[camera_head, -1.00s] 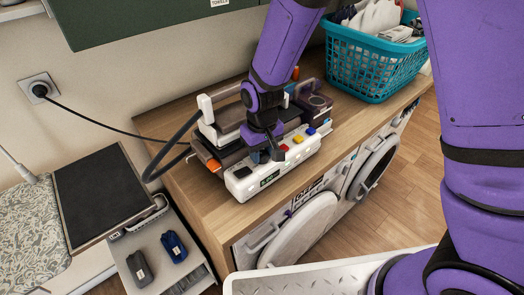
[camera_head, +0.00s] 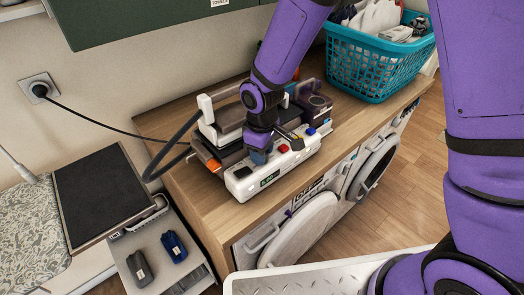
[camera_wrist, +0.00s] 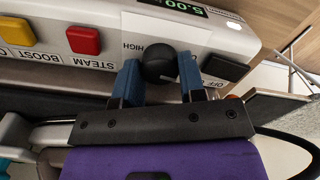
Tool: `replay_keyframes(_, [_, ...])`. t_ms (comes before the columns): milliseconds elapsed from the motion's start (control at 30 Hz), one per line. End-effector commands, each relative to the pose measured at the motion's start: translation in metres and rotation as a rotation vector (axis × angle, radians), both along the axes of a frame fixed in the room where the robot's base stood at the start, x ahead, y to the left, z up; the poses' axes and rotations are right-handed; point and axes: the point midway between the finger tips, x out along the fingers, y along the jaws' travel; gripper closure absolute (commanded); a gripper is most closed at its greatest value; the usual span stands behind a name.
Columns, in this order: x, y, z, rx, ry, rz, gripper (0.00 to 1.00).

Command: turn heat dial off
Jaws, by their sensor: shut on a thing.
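The heat dial (camera_wrist: 160,64) is a round black knob on the white control panel (camera_wrist: 115,22) of a steam appliance. In the wrist view it lies between my gripper's (camera_wrist: 158,72) two blue fingers, which are closed on its sides. The word HIGH is printed on the panel near the dial, and OFF is partly readable near a black square button (camera_wrist: 226,67). I cannot tell the dial's setting. In the head view my gripper (camera_head: 258,157) reaches down onto the white panel (camera_head: 240,190), near its display end, and hides the dial.
A red button (camera_wrist: 84,40), a yellow button (camera_wrist: 17,32) and a lit green display (camera_wrist: 185,6) are on the same panel. A teal laundry basket (camera_head: 368,65) stands behind on the wooden counter (camera_head: 205,195). A black hose (camera_head: 160,160) curves beside the appliance.

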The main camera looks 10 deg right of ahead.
Motion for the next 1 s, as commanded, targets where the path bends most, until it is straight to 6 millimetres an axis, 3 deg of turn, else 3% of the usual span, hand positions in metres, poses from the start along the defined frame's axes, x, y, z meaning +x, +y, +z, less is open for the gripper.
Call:
replay_keyframes(300, [0.0002,-0.0001,0.0,0.0,0.0,0.11,0.86])
replay_keyframes(800, [0.0,-0.0001,-0.0001,0.0,0.0,0.127,0.86])
replay_keyframes(833, [0.0,-0.0001,-0.0001,0.0,0.0,0.127,0.56])
replay_keyframes(900, [0.0,-0.0001,-0.0001,0.0,0.0,0.127,0.4])
replay_keyframes(1000, [0.0,-0.0001,-0.0001,0.0,0.0,0.127,0.37])
